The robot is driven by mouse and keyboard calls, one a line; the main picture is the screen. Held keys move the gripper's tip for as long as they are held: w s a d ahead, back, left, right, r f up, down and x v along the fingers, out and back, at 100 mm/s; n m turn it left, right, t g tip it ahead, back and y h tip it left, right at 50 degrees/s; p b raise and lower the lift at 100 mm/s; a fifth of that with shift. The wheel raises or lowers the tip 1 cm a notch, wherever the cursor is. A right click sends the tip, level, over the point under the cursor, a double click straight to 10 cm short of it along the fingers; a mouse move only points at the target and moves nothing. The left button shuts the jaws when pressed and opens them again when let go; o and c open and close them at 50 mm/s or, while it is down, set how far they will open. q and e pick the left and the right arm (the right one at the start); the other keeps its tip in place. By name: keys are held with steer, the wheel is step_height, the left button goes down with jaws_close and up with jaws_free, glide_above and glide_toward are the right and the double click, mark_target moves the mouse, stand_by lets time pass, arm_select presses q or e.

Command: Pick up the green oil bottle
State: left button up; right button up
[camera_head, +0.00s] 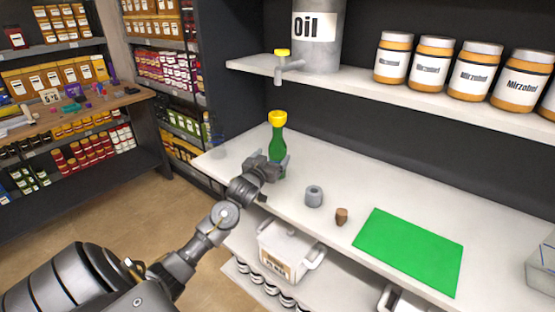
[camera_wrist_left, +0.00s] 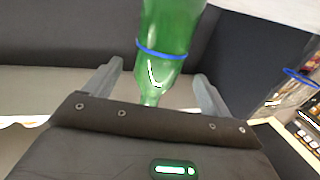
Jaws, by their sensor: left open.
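The green oil bottle (camera_head: 278,138) with a yellow top stands upright on the white counter, near its left end. Its lower part is partly hidden by my left gripper (camera_head: 272,165), which is at the bottle in the head view. In the left wrist view the green bottle (camera_wrist_left: 168,45), with a blue band, shows between the two open fingers of the left gripper (camera_wrist_left: 158,85). Gaps show between bottle and fingers there; I cannot tell if either touches it. My right gripper is not in view.
A grey cylinder (camera_head: 314,196), a brown cork (camera_head: 341,216) and a green mat (camera_head: 411,250) lie on the counter to the right. A shelf (camera_head: 350,84) above holds a grey oil tank (camera_head: 317,45) with a yellow-topped tap (camera_head: 283,62) and several labelled jars (camera_head: 434,62).

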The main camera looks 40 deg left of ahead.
mark_target(277, 129)
arm_select(q)
steer(key=p+x, duration=0.1)
steer(key=x, duration=0.3)
steer(key=shift+w+f, duration=0.1)
steer(key=shift+w, duration=0.35)
steer(key=c, duration=1.2)
steer(key=shift+c, duration=0.2)
steer(key=shift+r, duration=0.8)
steer(key=s+r, duration=0.1)
steer(key=r, duration=0.1)
steer(key=s+d+r+b, duration=0.1)
steer(key=s+r, duration=0.1)
steer(key=r, duration=0.1)
steer(key=s+d+r+b, duration=0.1)
steer(key=s+r, duration=0.1)
steer(key=r, duration=0.1)
steer(key=s+d+r, duration=0.3)
steer(key=s, duration=0.5)
steer(key=shift+d+r, duration=0.25)
steer(key=shift+r, duration=0.05)
